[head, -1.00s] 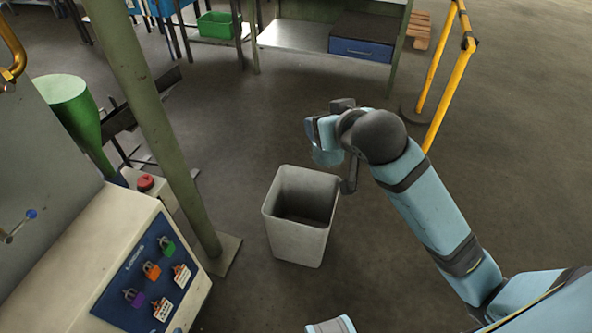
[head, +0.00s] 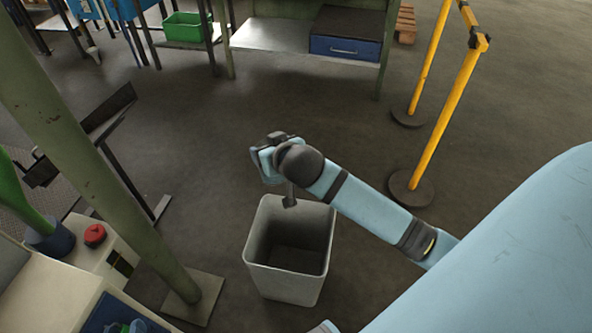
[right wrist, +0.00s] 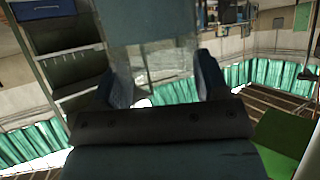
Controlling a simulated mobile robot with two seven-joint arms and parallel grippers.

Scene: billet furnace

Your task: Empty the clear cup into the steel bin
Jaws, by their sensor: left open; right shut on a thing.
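The steel bin (head: 315,285) is a pale, square, open-topped container on the floor in the head view. The part of its inside that I see looks empty. My right gripper (head: 268,165) is above the bin's far left rim, mostly hidden by its own wrist. In the right wrist view its two fingers (right wrist: 163,82) are shut on the clear cup (right wrist: 158,62), a see-through shape between them. I cannot tell the cup's tilt or contents. Only a small light-blue piece, apparently my left gripper (head: 325,327), shows at the bottom edge, apart from the bin.
A green post (head: 110,165) stands left of the bin, beside a control box with a red button (head: 95,235). Yellow barrier posts (head: 445,115) stand to the right. A bench with a blue drawer (head: 345,47) is behind. The floor between bin and bench is clear.

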